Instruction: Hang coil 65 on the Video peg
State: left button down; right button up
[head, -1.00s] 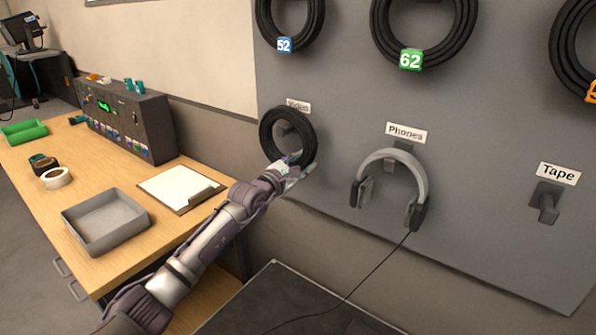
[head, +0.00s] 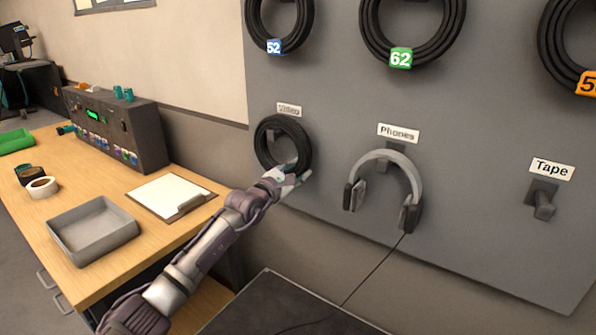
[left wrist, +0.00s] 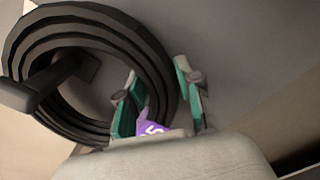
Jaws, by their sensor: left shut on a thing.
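A black cable coil (head: 262,160) is up against the grey panel just under the Video label (head: 289,110). My left gripper (head: 292,178) is shut on its lower right rim. In the left wrist view the coil (left wrist: 105,30) lies between the two teal-padded fingers (left wrist: 160,100). A purple tag (left wrist: 152,130) shows there, partly hidden, so its full number cannot be read. The dark Video peg (left wrist: 45,82) shows through the ring's opening, and its tip crosses in front of the coil's left side, so the ring appears to be around the peg. My right gripper is out of view.
Headphones (head: 385,160) hang on the Phones peg to the right, their cable trailing down. The Tape peg (head: 542,200) is bare. Coils tagged 52 (head: 279,20) and 62 (head: 412,30) hang above. A desk with a grey tray (head: 92,230) and clipboard (head: 172,196) stands left.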

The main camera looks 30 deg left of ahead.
pick_arm(q)
jog(key=shift+r, duration=0.15)
jog(key=c, duration=0.7)
grip_release()
jog(key=shift+f, duration=0.25)
jog(key=s+a, duration=0.1)
jog(key=s, duration=1.1)
jog(key=shift+a+r, duration=0.15)
jog(key=shift+a, duration=0.15)
